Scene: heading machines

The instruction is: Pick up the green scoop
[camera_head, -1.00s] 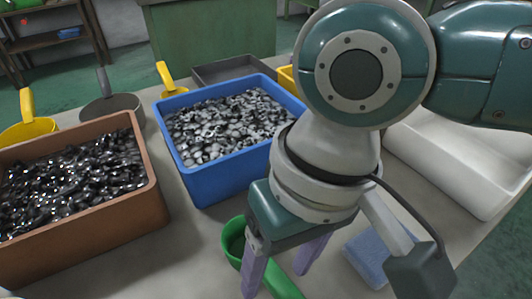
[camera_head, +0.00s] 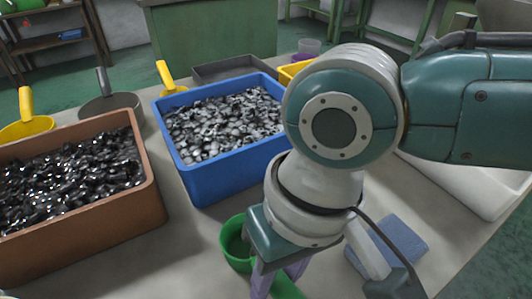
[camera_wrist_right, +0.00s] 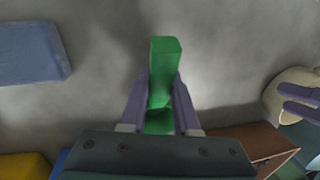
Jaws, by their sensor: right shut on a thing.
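The green scoop (camera_head: 236,246) is at the front of the table, in front of the blue bin. Its bowl shows left of my right gripper (camera_head: 279,280), whose wrist covers part of it. In the right wrist view, the purple fingers of my right gripper (camera_wrist_right: 161,85) are shut on the green scoop's handle (camera_wrist_right: 165,60), one on each side. I cannot tell whether the scoop still touches the table. My left gripper (camera_wrist_right: 299,101) shows at the right edge of the wrist view, empty, with a narrow gap between its fingers.
A blue bin (camera_head: 215,187) and a brown bin (camera_head: 100,228) hold metal parts. A blue block (camera_head: 400,240) lies right of my gripper, near a white bin (camera_head: 480,185). Yellow scoops (camera_head: 25,127) and a grey scoop (camera_head: 112,104) stand behind the bins.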

